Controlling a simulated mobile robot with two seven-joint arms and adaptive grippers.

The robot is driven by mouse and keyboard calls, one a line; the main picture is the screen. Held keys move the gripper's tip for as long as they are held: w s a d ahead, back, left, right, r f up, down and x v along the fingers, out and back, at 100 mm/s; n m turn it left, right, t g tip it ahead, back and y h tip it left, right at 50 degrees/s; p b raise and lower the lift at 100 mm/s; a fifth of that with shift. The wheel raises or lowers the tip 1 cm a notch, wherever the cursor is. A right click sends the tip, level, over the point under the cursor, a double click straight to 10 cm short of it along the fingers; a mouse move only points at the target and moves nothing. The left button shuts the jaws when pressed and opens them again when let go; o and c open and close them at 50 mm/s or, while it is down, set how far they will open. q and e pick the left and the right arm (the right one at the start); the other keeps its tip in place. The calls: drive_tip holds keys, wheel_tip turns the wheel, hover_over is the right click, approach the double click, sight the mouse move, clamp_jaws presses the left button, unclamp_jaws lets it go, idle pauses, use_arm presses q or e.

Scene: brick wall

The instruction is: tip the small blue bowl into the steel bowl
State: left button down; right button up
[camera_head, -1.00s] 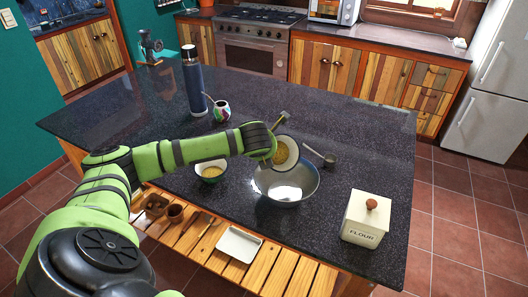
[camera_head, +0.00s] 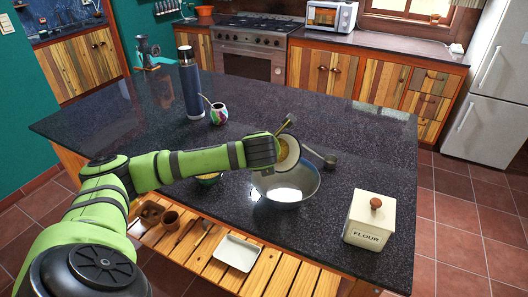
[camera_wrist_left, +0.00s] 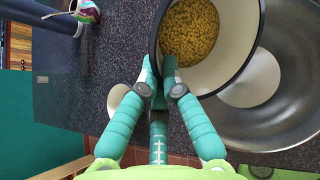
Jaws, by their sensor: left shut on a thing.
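My left gripper (camera_wrist_left: 161,88) is shut on the rim of the small blue bowl (camera_head: 290,155). This bowl has a dark rim and a cream inside, with yellow grains (camera_wrist_left: 189,32) lying at one side in the wrist view. It is tilted, held above the left back part of the steel bowl (camera_head: 300,198). The steel bowl stands upright on the dark counter with white powder (camera_head: 286,194) in it; it also shows at the right of the wrist view (camera_wrist_left: 290,120). No falling grains are visible. My right gripper is not in view.
A second small bowl (camera_head: 208,181) is mostly hidden under my left arm. A flour box (camera_head: 369,218) stands right of the steel bowl, a metal scoop (camera_head: 328,161) behind it. A blue flask (camera_head: 191,90) and a patterned cup (camera_head: 219,114) stand further back. The counter's right back is clear.

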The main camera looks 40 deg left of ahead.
use_arm(q)
drive_tip(key=shift+s+d+r+m+t+y+b, duration=0.2)
drive_tip(key=shift+d+t+y+b, duration=0.2)
drive_tip(key=shift+b, duration=0.95)
drive_tip(key=shift+s+d+r+m+t+y+b, duration=0.15)
drive_tip(key=shift+d+t+y+b, duration=0.25)
drive_tip(key=shift+b, duration=0.95)
drive_tip(key=d+t+y+b, duration=0.1)
drive_tip(key=s+d+m+t+y+b, duration=0.1)
drive_tip(key=t+y+b, duration=0.1)
drive_tip(key=s+d+m+t+y+b, duration=0.1)
drive_tip(key=d+y, duration=0.1)
drive_tip(key=shift+s+r+t, duration=0.15)
drive_tip(key=shift+r+t, duration=0.15)
drive_tip(key=shift+r, duration=0.05)
drive_tip(key=shift+d, duration=0.1)
